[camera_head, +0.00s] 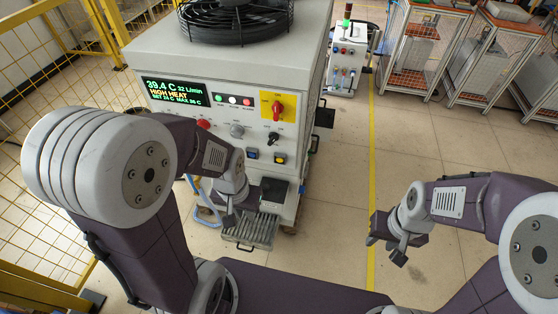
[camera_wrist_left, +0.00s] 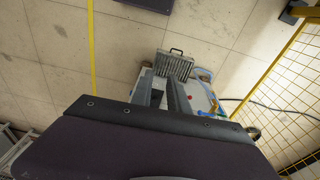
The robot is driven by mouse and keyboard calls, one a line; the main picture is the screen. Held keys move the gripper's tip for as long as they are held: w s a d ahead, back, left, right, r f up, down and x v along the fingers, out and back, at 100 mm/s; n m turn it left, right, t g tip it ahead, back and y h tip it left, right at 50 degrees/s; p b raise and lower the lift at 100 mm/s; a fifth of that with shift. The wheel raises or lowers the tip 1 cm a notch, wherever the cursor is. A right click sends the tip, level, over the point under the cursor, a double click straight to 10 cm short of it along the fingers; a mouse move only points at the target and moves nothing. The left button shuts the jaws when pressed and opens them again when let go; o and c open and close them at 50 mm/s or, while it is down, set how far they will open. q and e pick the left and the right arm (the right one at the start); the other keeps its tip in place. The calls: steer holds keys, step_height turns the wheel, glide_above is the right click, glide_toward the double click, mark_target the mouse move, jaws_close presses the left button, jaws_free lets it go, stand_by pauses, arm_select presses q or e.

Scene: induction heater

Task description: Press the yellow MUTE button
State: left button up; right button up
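A small yellow button (camera_head: 279,158) sits low on the front panel of the white heater cabinet (camera_head: 300,60), right of a blue button (camera_head: 252,154). No label is readable on it. My left gripper (camera_head: 228,212) is in front of the cabinet, below and left of the yellow button and apart from it. In the left wrist view its two fingers (camera_wrist_left: 160,96) stand apart with nothing between them, so it is open. The yellow button cannot be made out there. My right gripper (camera_head: 388,243) hangs over the floor at the right, fingers apart and empty.
A lit display (camera_head: 175,92), indicator lamps and a red switch on a yellow plate (camera_head: 270,116) are higher on the panel. A grey ribbed case with a handle (camera_head: 251,231) protrudes below. Yellow mesh fencing (camera_head: 30,215) stands left.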

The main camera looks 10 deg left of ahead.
arm_select(q)
steer(key=shift+a, duration=0.1)
jaws_close()
steer(key=shift+d, duration=0.2)
steer(key=shift+a, duration=0.1)
stand_by(1.0)
